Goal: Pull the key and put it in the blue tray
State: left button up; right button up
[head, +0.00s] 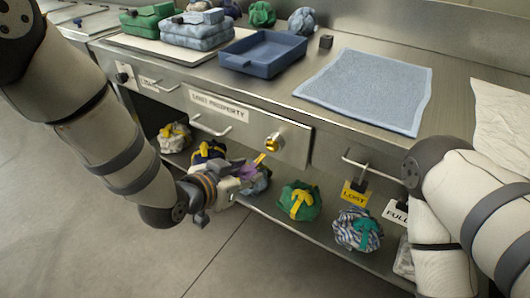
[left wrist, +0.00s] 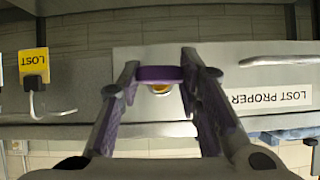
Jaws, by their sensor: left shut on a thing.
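The blue tray (head: 240,66) lies empty on the counter. The gold lock (head: 272,142) is on the front of the drawer marked "LOST PROPERTY"; it also shows in the left wrist view (left wrist: 160,89). My left gripper (head: 247,171) is in front of and below the lock, shut on the key's purple head (left wrist: 160,74), which spans between the fingertips. The key's yellow shaft (head: 260,158) points up toward the lock. I cannot tell whether its tip is still inside the lock. My right arm shows at the right, but its gripper is out of view.
A light blue towel (head: 365,90) lies right of the tray. Folded green and blue cloths (head: 197,30) are at the back left. Several rolled bundles, one green (head: 299,201), sit on the shelf below. A handle with a yellow "LOST" tag (head: 354,195) sticks out at the right.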

pick_arm(q)
jog(key=shift+s+a+r+p, duration=0.25)
jog(key=shift+s+a+p, duration=0.35)
jog(key=shift+s, duration=0.25)
jog(key=shift+s+a+f, duration=0.25)
jog(key=shift+s+a, duration=0.35)
jog(key=shift+s, duration=0.2)
pick_arm(e)
jog(key=shift+w+r+t, duration=0.3)
jog(key=shift+w+r, duration=0.45)
jog(key=shift+r, duration=0.05)
